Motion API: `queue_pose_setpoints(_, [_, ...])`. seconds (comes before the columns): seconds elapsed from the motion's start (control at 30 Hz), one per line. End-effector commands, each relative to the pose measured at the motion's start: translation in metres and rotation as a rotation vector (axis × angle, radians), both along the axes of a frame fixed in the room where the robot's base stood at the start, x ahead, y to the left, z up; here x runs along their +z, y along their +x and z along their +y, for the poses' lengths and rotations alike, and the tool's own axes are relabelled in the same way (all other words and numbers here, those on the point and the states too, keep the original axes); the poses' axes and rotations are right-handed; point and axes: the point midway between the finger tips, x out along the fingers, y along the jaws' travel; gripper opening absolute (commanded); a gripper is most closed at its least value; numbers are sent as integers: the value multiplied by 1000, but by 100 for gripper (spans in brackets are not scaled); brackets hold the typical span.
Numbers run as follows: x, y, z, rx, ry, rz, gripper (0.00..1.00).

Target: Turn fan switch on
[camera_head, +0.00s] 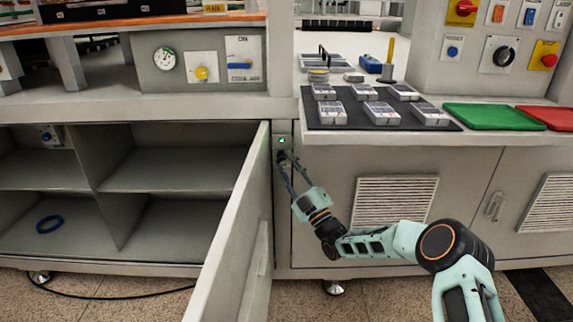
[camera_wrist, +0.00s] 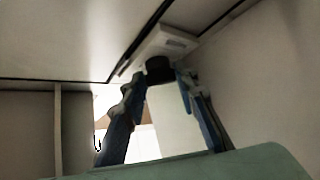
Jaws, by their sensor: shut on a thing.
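A small black knob (camera_wrist: 158,67) sits on a light plate (camera_wrist: 172,43) in the wrist view. In the head view the plate (camera_head: 282,141) is on the narrow post just right of the open cabinet door. Its label is too small to read, so I cannot tell whether it is the fan switch. My gripper (camera_head: 283,159) reaches up to it from the lower right and covers most of the knob. In the wrist view my gripper (camera_wrist: 156,80) has its two fingers on either side of the knob, shut on it.
The open cabinet door (camera_head: 235,225) stands close left of my gripper. The worktop edge (camera_head: 400,139) is above my arm. A vented cabinet door (camera_head: 395,201) is behind my arm. Other switches show on the upper right panel (camera_head: 475,75) and left panel (camera_head: 216,42).

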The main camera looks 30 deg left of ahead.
Motion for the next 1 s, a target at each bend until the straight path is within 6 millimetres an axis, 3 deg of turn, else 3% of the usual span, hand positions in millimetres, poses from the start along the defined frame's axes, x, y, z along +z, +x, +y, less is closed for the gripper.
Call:
queue_pose_setpoints(0.5, [0, 0, 0, 0, 21, 12, 3])
queue_pose_setpoints(0.53, [0, 0, 0, 0, 21, 12, 28])
queue_pose_setpoints(0.67, [0, 0, 0, 0, 20, 11, 43])
queue_pose_setpoints(1.0, [-1, -1, -1, 1, 19, 11, 45])
